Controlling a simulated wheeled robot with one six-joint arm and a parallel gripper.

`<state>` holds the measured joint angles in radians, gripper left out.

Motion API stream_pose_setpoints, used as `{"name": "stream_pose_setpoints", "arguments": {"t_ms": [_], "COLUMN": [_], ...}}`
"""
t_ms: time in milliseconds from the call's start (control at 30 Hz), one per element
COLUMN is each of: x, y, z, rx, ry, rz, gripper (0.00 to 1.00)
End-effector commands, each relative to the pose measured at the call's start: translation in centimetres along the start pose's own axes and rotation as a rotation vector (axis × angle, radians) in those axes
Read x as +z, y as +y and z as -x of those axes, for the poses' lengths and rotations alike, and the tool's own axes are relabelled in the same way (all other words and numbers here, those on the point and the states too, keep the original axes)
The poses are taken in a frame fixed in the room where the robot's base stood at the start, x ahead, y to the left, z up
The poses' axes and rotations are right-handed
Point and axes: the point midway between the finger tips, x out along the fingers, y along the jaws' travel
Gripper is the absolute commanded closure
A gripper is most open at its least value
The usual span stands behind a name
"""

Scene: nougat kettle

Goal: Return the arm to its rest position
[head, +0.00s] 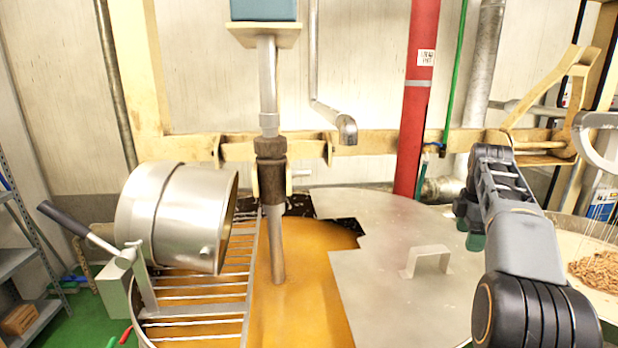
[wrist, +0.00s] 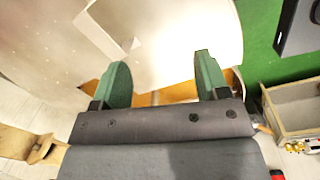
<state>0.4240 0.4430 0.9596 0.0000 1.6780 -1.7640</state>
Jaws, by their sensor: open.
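My arm (head: 525,245) reaches forward on the right of the head view. My gripper (head: 470,230) hangs over the right part of the kettle's metal lid (head: 400,290). In the wrist view, the two green fingers of my gripper (wrist: 163,80) stand wide apart with nothing between them. The pale lid surface (wrist: 165,30) lies beyond the fingertips. I cannot tell the exact height of the fingers above it.
The kettle holds an orange mass (head: 300,290) around a stirrer shaft (head: 275,240). A tilted steel pot (head: 170,220) stands over a grate (head: 200,300) at left. A red pipe (head: 415,120) rises behind the lid. A pan with brown pieces (head: 598,268) is at right.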

Motion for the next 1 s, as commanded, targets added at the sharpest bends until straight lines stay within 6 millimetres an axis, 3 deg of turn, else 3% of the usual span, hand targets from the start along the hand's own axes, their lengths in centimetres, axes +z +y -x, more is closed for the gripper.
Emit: {"name": "stream_pose_setpoints", "arguments": {"t_ms": [167,367,567,700,900,1000], "x": [-0.1,-1.7,-6.4,-9.7,-12.9,-13.7], "y": [0.2,-1.6,-7.7,-13.7,-21.8,-24.5], "z": [-2.8,-5.5,-7.7,-9.4,-11.7,-12.3], "rx": [-0.003,0.025,0.098,0.137,0.167,0.177], "ry": [0.001,0.006,0.06,0.128,0.221,0.246], "rz": [-0.236,-0.624,-1.115,-1.357,-1.47,-1.429], "gripper": [0.32,0.32,0.32,0.32,0.32,0.32]}}
